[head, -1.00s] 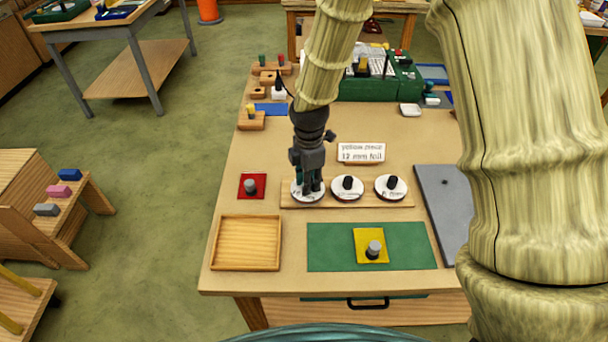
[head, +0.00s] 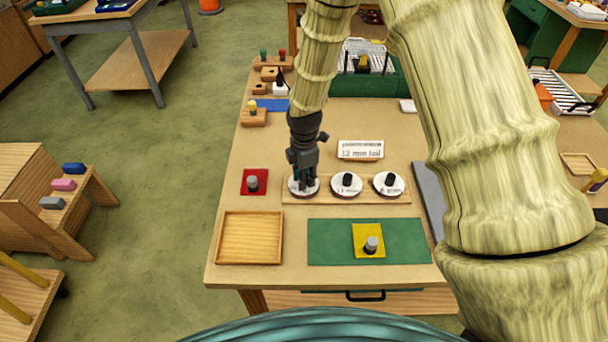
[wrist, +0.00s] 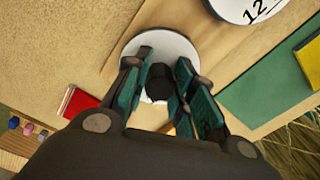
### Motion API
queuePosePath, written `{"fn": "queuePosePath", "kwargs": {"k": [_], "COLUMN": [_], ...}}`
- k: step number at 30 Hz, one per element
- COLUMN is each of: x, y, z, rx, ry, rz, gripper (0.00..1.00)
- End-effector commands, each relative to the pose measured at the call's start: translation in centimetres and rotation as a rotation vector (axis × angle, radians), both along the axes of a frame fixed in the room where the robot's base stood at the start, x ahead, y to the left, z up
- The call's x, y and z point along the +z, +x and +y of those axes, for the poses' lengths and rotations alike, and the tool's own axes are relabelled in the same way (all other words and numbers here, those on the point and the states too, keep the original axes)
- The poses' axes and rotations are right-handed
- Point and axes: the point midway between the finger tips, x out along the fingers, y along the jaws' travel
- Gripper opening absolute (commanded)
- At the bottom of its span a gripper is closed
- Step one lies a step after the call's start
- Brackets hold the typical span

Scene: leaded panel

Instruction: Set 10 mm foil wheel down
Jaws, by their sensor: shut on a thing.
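My gripper (head: 303,183) is shut on the black knob (wrist: 157,83) of a white foil wheel (head: 304,193). In the wrist view the wheel (wrist: 165,45) lies under my fingers, which stand on both sides of the knob. The wheel is at the left end of a wooden rack (head: 328,198); I cannot tell whether it rests on it or hangs just above. My fingers hide its marking. Two other white wheels with black knobs, a middle one (head: 347,192) and a right one (head: 389,193), sit on the rack.
In front are an empty wooden tray (head: 222,240) and a green mat (head: 330,252) with a yellow square (head: 360,250). A grey slab (head: 429,198) lies right.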

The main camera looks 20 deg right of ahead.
Motion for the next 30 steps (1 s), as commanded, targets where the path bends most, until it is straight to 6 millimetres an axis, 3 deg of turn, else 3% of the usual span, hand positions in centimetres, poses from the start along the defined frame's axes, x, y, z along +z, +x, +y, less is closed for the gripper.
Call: {"fn": "queuePosePath", "kwargs": {"k": [8, 9, 12, 13, 25, 30], "x": [-0.3, -0.3, -0.2, -0.2, 0.1, 1.3], "y": [0.0, 0.0, 0.0, 0.0, 0.0, 0.1], "z": [0.0, 0.0, 0.0, 0.0, 0.0, 0.0], "rx": [0.001, 0.001, 0.001, 0.001, 0.000, 0.001], "ry": [0.000, 0.000, 0.000, 0.000, 0.000, 0.000], "rz": [0.000, 0.000, 0.000, 0.000, 0.000, -0.003], "gripper": [0.04, 0.27, 0.45, 0.47, 0.47, 0.47]}}
